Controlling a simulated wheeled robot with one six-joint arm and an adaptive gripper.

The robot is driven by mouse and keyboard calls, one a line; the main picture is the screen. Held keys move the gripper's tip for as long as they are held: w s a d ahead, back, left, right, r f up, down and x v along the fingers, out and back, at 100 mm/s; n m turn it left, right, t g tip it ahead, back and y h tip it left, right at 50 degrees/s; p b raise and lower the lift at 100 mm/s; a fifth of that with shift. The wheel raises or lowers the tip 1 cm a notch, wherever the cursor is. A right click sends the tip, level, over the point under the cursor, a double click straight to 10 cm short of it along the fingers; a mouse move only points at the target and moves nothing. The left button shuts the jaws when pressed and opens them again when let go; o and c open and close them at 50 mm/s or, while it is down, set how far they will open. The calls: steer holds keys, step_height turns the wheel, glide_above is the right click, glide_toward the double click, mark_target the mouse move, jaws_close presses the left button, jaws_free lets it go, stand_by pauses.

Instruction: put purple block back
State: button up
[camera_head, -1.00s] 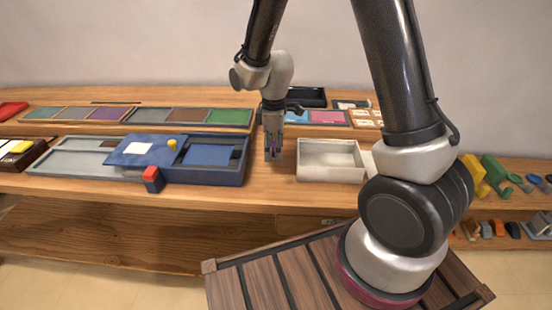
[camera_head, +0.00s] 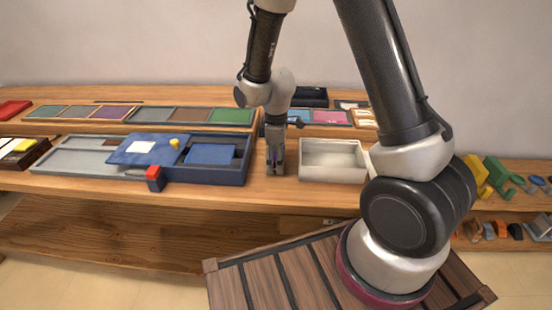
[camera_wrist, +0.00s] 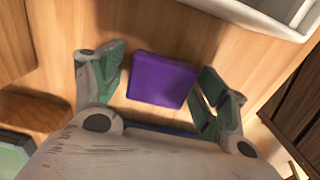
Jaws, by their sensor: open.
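The purple block (camera_wrist: 163,80) lies on the bare wood of the shelf in the wrist view. My gripper (camera_wrist: 160,68) is open around it, one finger on each side, with a gap to the block on both sides. In the head view my gripper (camera_head: 275,165) points down at the shelf between the blue tray and the white tray. Only a small hint of purple shows between its fingers there, and the block is mostly hidden.
A blue tray (camera_head: 240,172) stands just left of my gripper, with a small red-topped blue block (camera_head: 155,178) before it. An open white tray (camera_head: 332,176) stands close on the right. Framed colour panels (camera_head: 190,116) line the raised back ledge.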

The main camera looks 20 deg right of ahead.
steer(key=shift+r, duration=0.1)
step_height(320, 180, up, 12)
steer(key=f, duration=0.1)
steer(key=s+d+r+m+t, duration=0.1)
steer(key=s+d+r+m, duration=0.3)
steer(key=r, duration=0.3)
steer(key=s+d+r+m+t, duration=0.1)
steer(key=s+d+r+m, duration=0.2)
steer(key=s+d+r, duration=0.3)
steer(key=s+d+r+m+t, duration=0.1)
steer(key=s+d+r+m, duration=0.1)
steer(key=s, duration=0.3)
steer(key=s+d+r+m+t, duration=0.1)
steer(key=s+d+r+m, duration=0.2)
steer(key=s, duration=0.3)
steer(key=shift+r+m, duration=0.15)
steer(key=shift+m, duration=0.65)
